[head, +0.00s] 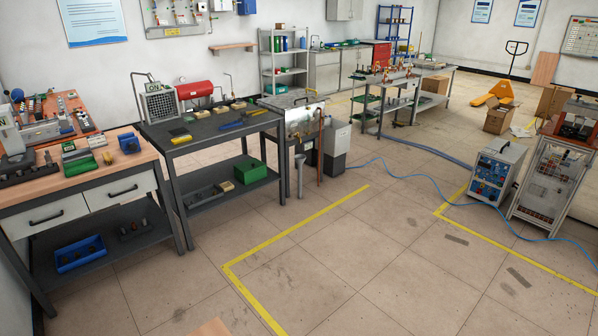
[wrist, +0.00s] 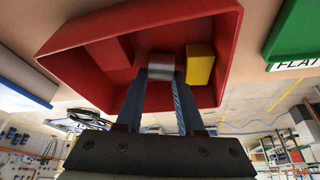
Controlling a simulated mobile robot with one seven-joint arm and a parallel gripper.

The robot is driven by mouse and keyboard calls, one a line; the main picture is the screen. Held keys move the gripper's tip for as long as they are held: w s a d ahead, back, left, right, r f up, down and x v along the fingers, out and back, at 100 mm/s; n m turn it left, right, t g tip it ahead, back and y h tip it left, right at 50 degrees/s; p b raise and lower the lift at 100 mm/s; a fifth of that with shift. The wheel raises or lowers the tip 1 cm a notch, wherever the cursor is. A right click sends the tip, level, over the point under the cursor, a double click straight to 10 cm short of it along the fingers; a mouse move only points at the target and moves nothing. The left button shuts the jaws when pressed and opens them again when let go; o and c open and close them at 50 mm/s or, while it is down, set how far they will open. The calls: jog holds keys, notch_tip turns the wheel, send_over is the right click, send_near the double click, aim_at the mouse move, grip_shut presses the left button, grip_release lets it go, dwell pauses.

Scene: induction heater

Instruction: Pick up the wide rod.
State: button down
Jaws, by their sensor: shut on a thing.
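My gripper (wrist: 161,88) shows in the wrist view, its two dark fingers reaching up the picture into a red bin (wrist: 75,45). The fingers are shut on a short, thick grey metal piece that looks like the wide rod (wrist: 161,66). The rod sits between the fingertips, over the inside of the bin. I cannot tell whether it touches the bin. A yellow block (wrist: 199,64) lies in the bin just right of the rod. The head view does not show my gripper, and I cannot make out the rod there.
A green bin marked "FLAT" (wrist: 297,35) stands to the right of the red bin in the wrist view. In the head view, a wooden-topped bench (head: 110,147) and a dark workbench (head: 190,140) stand at left. The middle floor (head: 330,240) is clear.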

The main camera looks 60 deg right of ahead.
jog(key=shift+r, duration=0.15)
notch_tip(320, 180, up, 10)
jog(key=w+a+r+n+t+y, duration=0.2)
jog(key=w+a+n, duration=0.4)
jog(key=a+n, duration=0.3)
jog(key=w+a+r+n+t+y+b, duration=0.1)
jog(key=w+a+r+n+t+y, duration=0.1)
jog(key=w+a+n+t, duration=0.3)
jog(key=w+a+r+n, duration=0.1)
jog(key=a+n, duration=0.3)
jog(key=n, duration=0.6)
